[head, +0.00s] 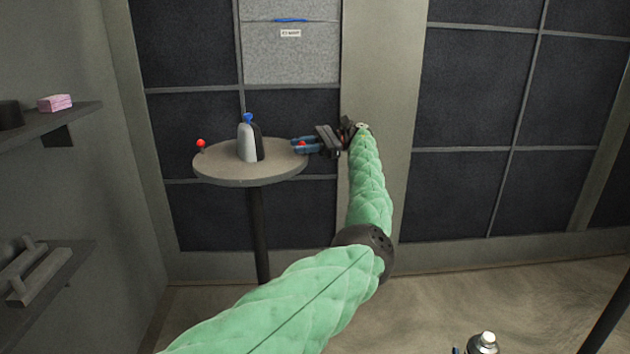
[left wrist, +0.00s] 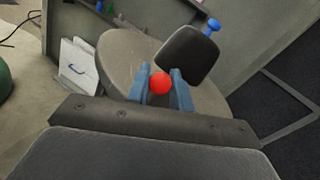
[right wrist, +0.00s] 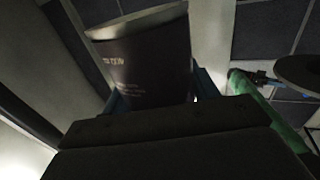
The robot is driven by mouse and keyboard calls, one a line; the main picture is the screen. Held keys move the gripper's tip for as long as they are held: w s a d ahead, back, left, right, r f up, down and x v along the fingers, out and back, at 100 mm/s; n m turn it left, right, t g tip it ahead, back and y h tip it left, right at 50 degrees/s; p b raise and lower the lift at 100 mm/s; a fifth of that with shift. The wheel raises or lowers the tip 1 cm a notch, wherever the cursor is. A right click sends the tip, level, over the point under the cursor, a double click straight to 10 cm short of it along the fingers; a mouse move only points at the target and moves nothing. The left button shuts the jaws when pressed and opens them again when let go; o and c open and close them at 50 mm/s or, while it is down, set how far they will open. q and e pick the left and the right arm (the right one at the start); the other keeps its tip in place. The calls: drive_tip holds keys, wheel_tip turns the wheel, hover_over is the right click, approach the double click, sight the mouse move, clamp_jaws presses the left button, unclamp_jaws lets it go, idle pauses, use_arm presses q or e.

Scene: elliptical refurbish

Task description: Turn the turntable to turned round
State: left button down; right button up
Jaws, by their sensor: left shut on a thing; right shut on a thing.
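The turntable (head: 225,173) is a round grey disc on a dark post; it also shows in the left wrist view (left wrist: 122,60). One red ball knob (head: 201,143) stands at its left rim. My left gripper (head: 303,145) is at the right rim, its blue fingers shut on a second red knob (left wrist: 160,83). A half-pale, half-dark rounded block (head: 246,143) with a blue knob (head: 249,118) stands mid-disc. My right gripper (right wrist: 157,88) is shut on a dark cylinder (right wrist: 148,62) with pale lettering, well away from the turntable.
A panelled wall stands behind the turntable, with a light grey labelled panel (head: 291,50) above it. Shelves (head: 60,120) on the left wall hold a pink block (head: 55,103) and grey bars. Open floor (head: 500,285) lies at the right.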

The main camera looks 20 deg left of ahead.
drive_tip(key=shift+f, duration=0.15)
idle(0.3)
use_arm(q)
drive_tip(key=c, duration=1.3)
unclamp_jaws()
